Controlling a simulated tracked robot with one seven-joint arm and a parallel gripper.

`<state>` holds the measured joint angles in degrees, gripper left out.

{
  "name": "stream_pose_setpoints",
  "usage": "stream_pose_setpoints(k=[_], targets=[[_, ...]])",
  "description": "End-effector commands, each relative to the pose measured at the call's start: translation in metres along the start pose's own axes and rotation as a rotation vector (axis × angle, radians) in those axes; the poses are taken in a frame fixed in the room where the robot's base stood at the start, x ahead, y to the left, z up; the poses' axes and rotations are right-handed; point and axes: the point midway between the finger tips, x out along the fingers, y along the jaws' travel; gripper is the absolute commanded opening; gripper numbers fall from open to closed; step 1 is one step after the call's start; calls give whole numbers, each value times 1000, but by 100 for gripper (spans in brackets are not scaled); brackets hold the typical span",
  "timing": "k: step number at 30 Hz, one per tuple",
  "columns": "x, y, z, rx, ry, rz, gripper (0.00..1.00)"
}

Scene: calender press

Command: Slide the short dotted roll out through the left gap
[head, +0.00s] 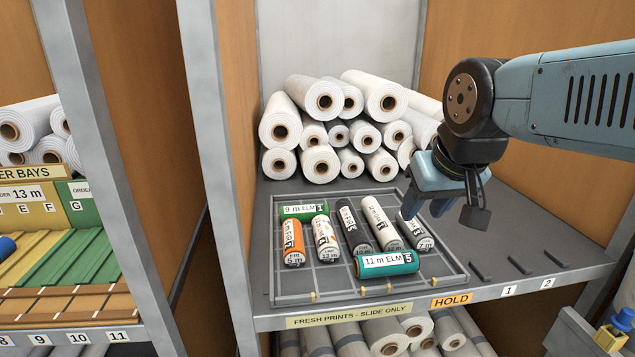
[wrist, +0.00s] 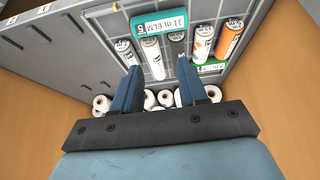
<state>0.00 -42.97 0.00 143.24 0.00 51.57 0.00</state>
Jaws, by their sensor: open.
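Several printed rolls lie in a shallow grey tray (head: 290,272). No dot pattern is clear enough to pick out the dotted roll. The shorter rolls are an orange one (head: 292,243) at left, marked 5 m, a white one (head: 325,240) beside it, and a pale one (head: 417,236) at right, marked 7 m. A teal roll (head: 388,264), marked 11 m ELM, lies crosswise at the front right. The front left of the tray is bare. My gripper (head: 449,203) is open and empty above the tray's right side; its fingers (wrist: 155,52) show apart in the wrist view.
A green roll (head: 303,210) lies crosswise at the tray's back left. White stock rolls (head: 320,163) are stacked behind. The HOLD shelf (head: 505,262) at right has empty slots.

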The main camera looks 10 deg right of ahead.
Motion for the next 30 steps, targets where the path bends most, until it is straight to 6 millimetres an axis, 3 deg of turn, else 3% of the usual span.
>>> stream_pose_setpoints(k=[8,14,21,30], targets=[[0,0,0,0,0,0,44],[2,-3,-8,0,-19,-7,63],[21,-14,-47,2,-120,-34,85],[63,-47,-99,5,-269,-47,85]])
